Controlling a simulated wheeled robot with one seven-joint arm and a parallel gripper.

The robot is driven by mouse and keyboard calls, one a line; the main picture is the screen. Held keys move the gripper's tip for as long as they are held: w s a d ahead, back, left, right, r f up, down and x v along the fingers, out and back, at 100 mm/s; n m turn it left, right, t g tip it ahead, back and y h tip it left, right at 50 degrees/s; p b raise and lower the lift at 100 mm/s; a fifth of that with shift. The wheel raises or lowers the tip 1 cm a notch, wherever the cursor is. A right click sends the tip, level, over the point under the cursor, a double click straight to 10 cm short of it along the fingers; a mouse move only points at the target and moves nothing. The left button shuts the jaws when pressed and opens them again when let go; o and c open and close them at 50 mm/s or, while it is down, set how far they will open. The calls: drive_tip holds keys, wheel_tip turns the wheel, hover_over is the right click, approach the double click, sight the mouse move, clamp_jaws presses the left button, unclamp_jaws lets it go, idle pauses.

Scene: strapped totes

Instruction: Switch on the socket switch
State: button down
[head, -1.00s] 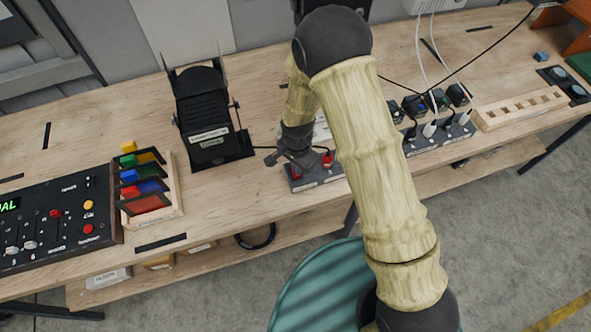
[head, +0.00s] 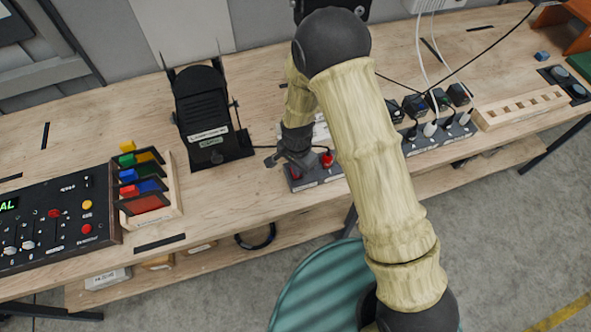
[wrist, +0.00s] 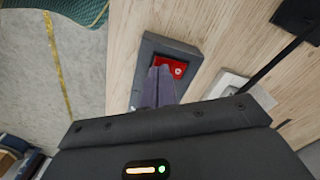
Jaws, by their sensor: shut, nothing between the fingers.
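The socket strip (head: 318,178) is a grey block near the bench's front edge, with red rocker switches on it. In the head view one red switch (head: 327,159) shows right of my gripper and another red part (head: 295,172) shows beside the fingertips. My gripper (head: 283,162) is at the strip's left end, partly hidden by my arm. In the wrist view the shut fingers (wrist: 160,82) point at a red switch (wrist: 174,69) in a grey housing (wrist: 150,48) and cover part of it. I cannot tell whether they touch it.
A black device (head: 210,115) stands left of the strip. A rack of coloured cards (head: 148,190) and a control panel (head: 55,222) are further left. A second strip with plugs (head: 438,134) and a wooden slotted block (head: 520,108) are at the right.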

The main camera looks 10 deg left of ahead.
drive_tip(key=shift+f+b, duration=0.35)
drive_tip(key=shift+f, duration=0.15)
idle(0.3)
drive_tip(key=shift+r+p, duration=2.45)
drive_tip(key=shift+r, duration=1.1)
drive_tip(key=shift+d, duration=0.1)
drive_tip(key=s+d+r+n+t+b, duration=0.1)
drive_tip(key=s+d+r+n+b, duration=0.1)
drive_tip(key=d, duration=0.6)
drive_tip(key=s+d+r+n+b, duration=0.2)
drive_tip(key=d+r, duration=0.4)
drive_tip(key=d, duration=0.3)
drive_tip(key=s+d+r+n+t+b, duration=0.1)
drive_tip(key=s+d+r+b, duration=0.2)
drive_tip(key=d, duration=0.5)
drive_tip(key=shift+d+r+n+t+b, duration=0.2)
drive_tip(key=shift+r+n+t+b, duration=0.15)
drive_tip(key=shift+r+b, duration=0.45)
